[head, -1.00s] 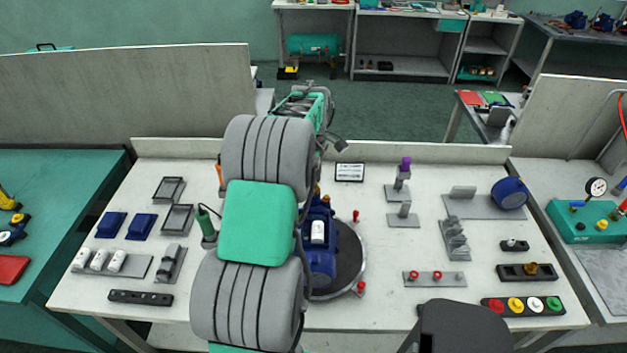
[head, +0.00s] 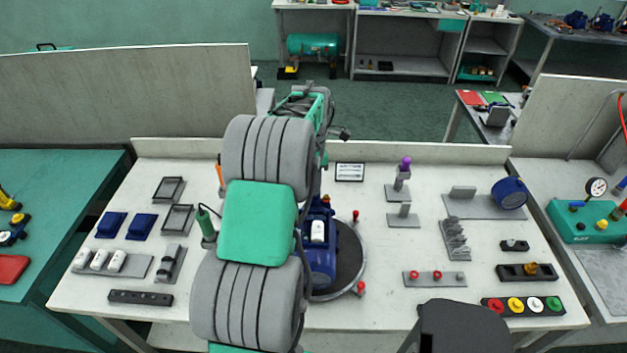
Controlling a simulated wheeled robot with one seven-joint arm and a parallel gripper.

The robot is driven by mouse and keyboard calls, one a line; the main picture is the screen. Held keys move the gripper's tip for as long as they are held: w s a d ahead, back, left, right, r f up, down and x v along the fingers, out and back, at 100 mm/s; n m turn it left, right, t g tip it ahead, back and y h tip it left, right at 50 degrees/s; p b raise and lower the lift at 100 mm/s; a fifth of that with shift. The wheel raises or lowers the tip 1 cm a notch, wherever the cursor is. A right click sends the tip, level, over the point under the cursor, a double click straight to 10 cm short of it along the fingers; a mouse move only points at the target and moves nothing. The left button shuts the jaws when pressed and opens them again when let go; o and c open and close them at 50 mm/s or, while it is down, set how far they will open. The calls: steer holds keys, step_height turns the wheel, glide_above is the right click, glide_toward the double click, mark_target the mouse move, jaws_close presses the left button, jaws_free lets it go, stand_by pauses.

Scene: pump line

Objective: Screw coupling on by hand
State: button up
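A blue pump (head: 318,262) sits on a dark round turntable (head: 350,262) at the middle of the bench, partly hidden by my arm. It has a white cylindrical part on it and a small brass-coloured piece (head: 326,199) at its far end. I cannot tell which part is the coupling. Another brass-coloured fitting (head: 531,269) sits in a black holder at the right. My arm crosses the bench left of the pump, its wrist high near the back edge. My gripper's fingers are hidden behind the arm.
Red knobs stand around the turntable. Blue covers (head: 110,225), grey trays and a rack of white cylinders (head: 99,261) lie at left. Grey stands, one with a purple top (head: 406,163), a blue round part (head: 509,193) and a coloured-cap strip (head: 523,306) lie at right.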

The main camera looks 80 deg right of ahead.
steer(key=n, duration=0.3)
stand_by(0.5)
jaws_close()
stand_by(0.5)
steer(key=m, duration=0.3)
